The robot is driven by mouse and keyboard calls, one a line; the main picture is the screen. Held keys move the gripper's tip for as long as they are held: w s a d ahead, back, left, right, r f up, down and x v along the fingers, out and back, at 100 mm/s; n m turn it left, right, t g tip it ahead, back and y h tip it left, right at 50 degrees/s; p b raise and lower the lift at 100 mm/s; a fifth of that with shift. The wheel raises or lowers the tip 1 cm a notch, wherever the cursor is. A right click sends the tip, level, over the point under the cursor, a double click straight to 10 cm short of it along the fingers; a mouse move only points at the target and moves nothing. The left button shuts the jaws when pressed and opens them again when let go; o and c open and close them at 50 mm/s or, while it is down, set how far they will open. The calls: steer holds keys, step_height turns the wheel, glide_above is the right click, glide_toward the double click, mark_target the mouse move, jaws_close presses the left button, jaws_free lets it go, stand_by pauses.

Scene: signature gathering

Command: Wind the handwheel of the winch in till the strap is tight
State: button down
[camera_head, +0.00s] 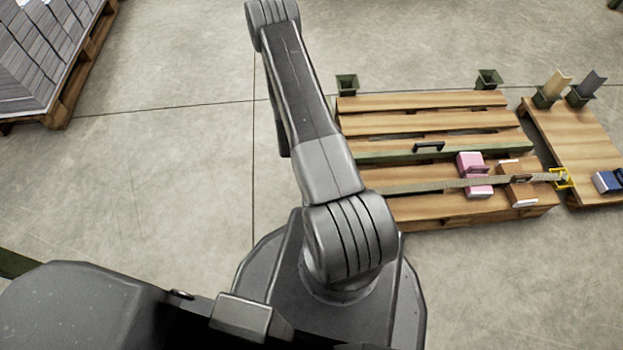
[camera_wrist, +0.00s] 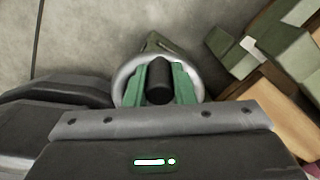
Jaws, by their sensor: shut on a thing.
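In the wrist view the winch's handwheel (camera_wrist: 125,72) is a pale grey ring with a black knob (camera_wrist: 159,82). My gripper (camera_wrist: 160,88) has its two green fingers closed on either side of that knob. An olive part (camera_wrist: 158,42) shows just beyond the wheel, perhaps the winch's frame. In the head view the strap (camera_head: 425,186) runs across a wooden pallet, over a pink bundle (camera_head: 471,162) and a brown bundle (camera_head: 518,168), to a yellow hook (camera_head: 562,178). Its visible stretch looks fairly straight; I cannot tell how tight. My arm hides the winch and gripper there.
The wooden pallet (camera_head: 420,103) carries a green bar with a black handle (camera_head: 429,147). Green corner sockets (camera_head: 347,85) stand at its far edge. A second pallet (camera_head: 570,130) lies at the right with a blue bundle (camera_head: 607,181). Stacked sheets (camera_head: 40,60) stand far left; floor between is clear.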

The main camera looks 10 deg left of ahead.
steer(key=c, duration=1.2)
jaws_free()
steer(key=shift+c, duration=0.2)
step_height(320, 180, up, 14)
steer(key=p, duration=0.6)
steer(key=shift+d+f, duration=0.1)
steer(key=shift+f, duration=0.1)
step_height(320, 180, down, 14)
steer(key=b, duration=0.6)
steer(key=shift+r, duration=0.2)
steer(key=shift+r, duration=0.1)
